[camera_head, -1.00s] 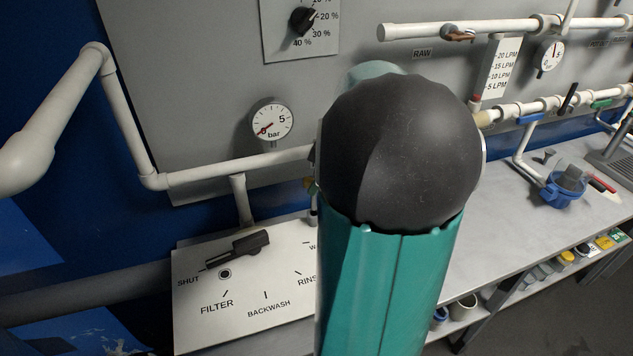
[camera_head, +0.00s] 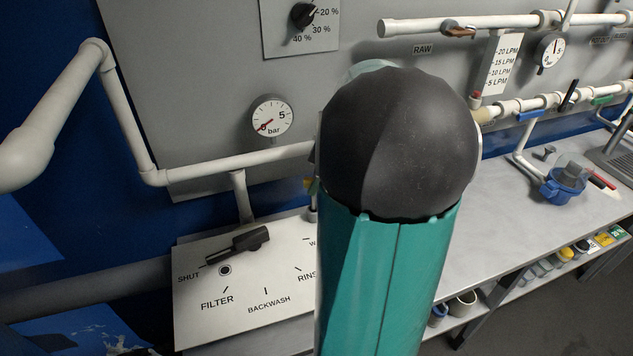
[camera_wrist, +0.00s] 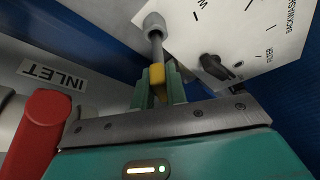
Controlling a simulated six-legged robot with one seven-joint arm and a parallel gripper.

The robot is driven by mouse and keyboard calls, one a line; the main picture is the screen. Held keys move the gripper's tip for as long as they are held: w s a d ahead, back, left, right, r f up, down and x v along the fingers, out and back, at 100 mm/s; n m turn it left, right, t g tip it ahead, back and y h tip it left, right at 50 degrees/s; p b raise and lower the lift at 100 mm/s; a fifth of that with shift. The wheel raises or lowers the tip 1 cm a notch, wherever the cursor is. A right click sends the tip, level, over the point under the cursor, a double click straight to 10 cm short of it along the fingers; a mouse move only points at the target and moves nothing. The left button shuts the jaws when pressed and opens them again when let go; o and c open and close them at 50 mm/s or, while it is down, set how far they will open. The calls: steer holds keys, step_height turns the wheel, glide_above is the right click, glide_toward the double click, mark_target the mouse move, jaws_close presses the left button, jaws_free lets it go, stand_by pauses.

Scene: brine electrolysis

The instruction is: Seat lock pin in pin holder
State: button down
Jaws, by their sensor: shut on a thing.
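In the wrist view my gripper (camera_wrist: 158,92) is shut on the yellow head of the lock pin (camera_wrist: 157,74), between its teal fingers. The pin's grey shaft points away from the fingers to a light grey round cup (camera_wrist: 154,22), which looks like the pin holder. The shaft's end meets the cup's mouth; I cannot tell how deep it sits. The cup is beside the edge of the white valve panel (camera_wrist: 225,35).
The panel carries a black valve handle (camera_head: 238,245) near SHUT and FILTER. A white pipe (camera_head: 240,163) and pressure gauge (camera_head: 272,116) are behind it. A red handle (camera_wrist: 40,132) is close at left in the wrist view.

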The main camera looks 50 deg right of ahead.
steer(key=shift+f, duration=1.7)
stand_by(2.1)
steer(key=c, duration=1.3)
jaws_free()
steer(key=shift+c, duration=0.2)
steer(key=v, duration=1.4)
steer(key=shift+a, duration=0.1)
